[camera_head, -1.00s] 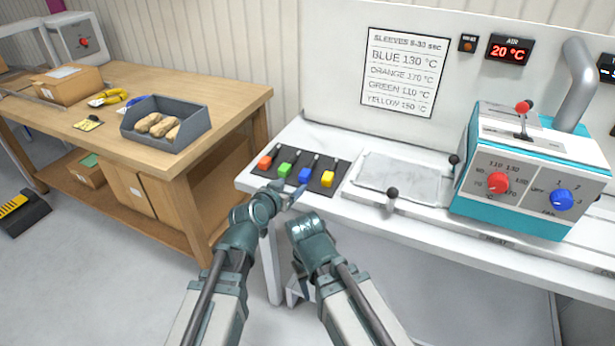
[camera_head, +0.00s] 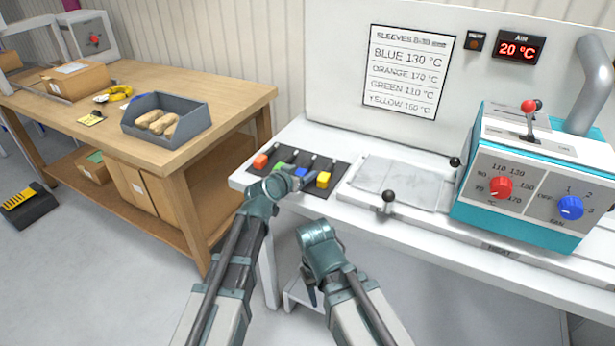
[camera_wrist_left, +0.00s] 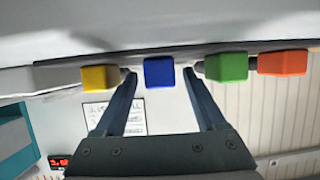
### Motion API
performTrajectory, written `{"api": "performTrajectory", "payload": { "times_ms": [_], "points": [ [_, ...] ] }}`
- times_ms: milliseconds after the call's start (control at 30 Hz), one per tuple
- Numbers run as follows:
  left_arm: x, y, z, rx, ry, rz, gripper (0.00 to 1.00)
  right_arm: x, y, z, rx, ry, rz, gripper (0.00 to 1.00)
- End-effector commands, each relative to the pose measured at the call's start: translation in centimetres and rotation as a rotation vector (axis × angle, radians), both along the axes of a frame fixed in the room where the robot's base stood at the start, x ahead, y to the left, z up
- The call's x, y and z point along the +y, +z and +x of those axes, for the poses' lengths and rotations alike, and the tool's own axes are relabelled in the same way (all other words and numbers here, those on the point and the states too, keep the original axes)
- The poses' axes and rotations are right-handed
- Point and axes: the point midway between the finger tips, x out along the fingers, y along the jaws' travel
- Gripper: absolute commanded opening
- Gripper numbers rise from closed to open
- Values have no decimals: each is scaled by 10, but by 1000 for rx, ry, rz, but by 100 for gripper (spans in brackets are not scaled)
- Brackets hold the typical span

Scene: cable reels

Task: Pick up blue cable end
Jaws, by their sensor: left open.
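The blue cable end (camera_head: 302,172) is in a row of coloured ends on the dark holder at the bench's left end. In the left wrist view the blue end (camera_wrist_left: 159,72) shows between the two fingertips, with a gap on each side. My left gripper (camera_wrist_left: 159,80) is open and empty. In the head view my left gripper (camera_head: 299,182) is at the front of the row and partly covers the blue end. My right gripper (camera_head: 309,290) hangs low in front of the bench, and its fingers are mostly hidden.
The orange end (camera_head: 260,161) and green end (camera_head: 281,167) are left of blue; the yellow end (camera_head: 323,180) is close on its right. A heater box (camera_head: 530,190) stands farther right. A wooden table (camera_head: 235,98) with a grey bin (camera_head: 140,135) is at left.

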Motion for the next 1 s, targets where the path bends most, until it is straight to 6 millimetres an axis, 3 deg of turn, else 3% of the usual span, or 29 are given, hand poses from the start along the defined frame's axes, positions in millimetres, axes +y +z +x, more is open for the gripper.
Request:
{"api": "performTrajectory", "payload": {
  "times_ms": [233, 267, 633, 1000],
  "points": [
    [0, -2, 3, 0, -1, 0, 72, 0, -2, 0, 0, 0, 0, 50],
    [0, -2, 3, 0, -1, 0, 69, 0, -2, 0, 0, 0, 0, 50],
    [0, -2, 3, 0, -1, 0, 2, 0, -2, 0, 0, 0, 0, 50],
    [0, -1, 3, 0, -1, 0, 0, 0, -1, 0, 0, 0, 0, 50]
  ]
}}
